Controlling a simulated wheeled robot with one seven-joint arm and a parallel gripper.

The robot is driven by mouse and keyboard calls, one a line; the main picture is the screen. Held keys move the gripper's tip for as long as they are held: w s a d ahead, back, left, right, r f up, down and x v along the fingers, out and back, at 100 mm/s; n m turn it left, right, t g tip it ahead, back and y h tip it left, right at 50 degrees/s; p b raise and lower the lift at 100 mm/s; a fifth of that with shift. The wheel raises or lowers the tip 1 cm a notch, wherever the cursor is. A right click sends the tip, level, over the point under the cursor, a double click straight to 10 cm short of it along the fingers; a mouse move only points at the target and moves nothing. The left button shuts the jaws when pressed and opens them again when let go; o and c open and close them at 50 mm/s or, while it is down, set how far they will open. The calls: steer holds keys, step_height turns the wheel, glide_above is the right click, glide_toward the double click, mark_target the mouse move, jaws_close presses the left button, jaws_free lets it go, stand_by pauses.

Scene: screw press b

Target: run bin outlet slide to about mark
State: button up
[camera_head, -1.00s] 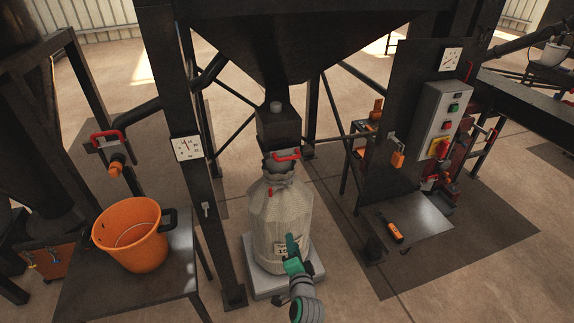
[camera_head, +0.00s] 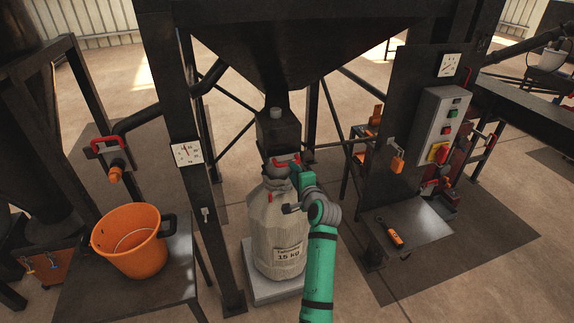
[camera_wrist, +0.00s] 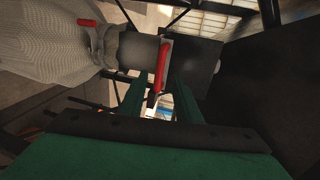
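The bin outlet slide's red handle (camera_head: 284,161) is at the lower end of the dark outlet box (camera_head: 280,130), under the hopper. In the wrist view the red handle (camera_wrist: 161,66) lies between the line of my two green fingers, with a gap on both sides. My gripper (camera_head: 297,172) is beside the handle, on its right in the head view; in the wrist view my gripper (camera_wrist: 158,85) is open and empty. Whether a fingertip touches the handle I cannot tell. No slide mark is readable.
A pale 15 kg sack (camera_head: 278,222) hangs below the outlet on a scale platform (camera_head: 262,284). A dark post with a dial (camera_head: 186,152) stands left. An orange bucket (camera_head: 131,240) is on the left table. A control box (camera_head: 441,120) is on the right panel.

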steer(key=x, duration=0.8)
jaws_close()
